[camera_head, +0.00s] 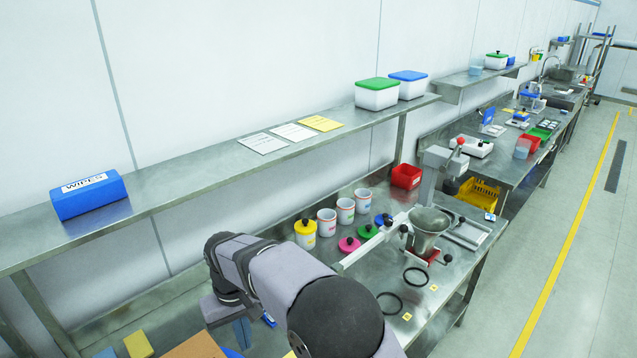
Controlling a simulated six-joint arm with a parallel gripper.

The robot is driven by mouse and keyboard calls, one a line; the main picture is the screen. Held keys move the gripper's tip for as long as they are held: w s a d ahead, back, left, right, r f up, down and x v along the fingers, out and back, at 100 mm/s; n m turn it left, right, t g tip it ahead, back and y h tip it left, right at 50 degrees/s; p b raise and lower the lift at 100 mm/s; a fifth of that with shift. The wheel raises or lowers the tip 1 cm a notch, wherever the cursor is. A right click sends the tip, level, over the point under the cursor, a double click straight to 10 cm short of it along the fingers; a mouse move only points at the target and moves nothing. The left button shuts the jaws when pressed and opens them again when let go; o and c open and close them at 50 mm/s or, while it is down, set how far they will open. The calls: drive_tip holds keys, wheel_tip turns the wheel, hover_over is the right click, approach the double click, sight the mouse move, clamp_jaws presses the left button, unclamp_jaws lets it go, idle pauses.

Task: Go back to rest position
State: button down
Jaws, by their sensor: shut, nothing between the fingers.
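My arm reaches in from the bottom of the head view and bends at a dark wrist joint on the left. My gripper (215,311) hangs below that wrist, low over the left part of the near steel bench (375,268). Its fingers can hardly be made out from this angle; it is shut and I see nothing held in it. The dosing device, with a metal funnel (428,228) on a grey stand, is on the bench to the right, apart from my gripper.
White jars (327,222), one with a yellow lid (305,228), and loose coloured lids (349,244) stand behind my arm. Dark rings (389,303) lie right of it. A shelf (210,175) with a blue wipes box (89,194) runs above the bench. Sponges (138,344) are near my wrist.

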drive_tip(key=s+d+f+m+b, duration=0.1)
drive_tip(key=s+d+b, duration=0.15)
drive_tip(key=d, duration=0.55)
drive_tip(key=s+d+f+m+b, duration=0.1)
drive_tip(key=s+d+m, duration=0.15)
drive_tip(key=d, duration=0.65)
drive_tip(key=s+d+f+m+b, duration=0.1)
drive_tip(key=s+d+f, duration=0.15)
drive_tip(key=d, duration=0.55)
drive_tip(key=s+d+f+m+b, duration=0.1)
drive_tip(key=s+d+f+m, duration=0.1)
drive_tip(key=s+d, duration=0.5)
drive_tip(key=shift+s+f+b, duration=0.35)
drive_tip(key=shift+s+f, duration=0.1)
drive_tip(key=shift+s, duration=0.6)
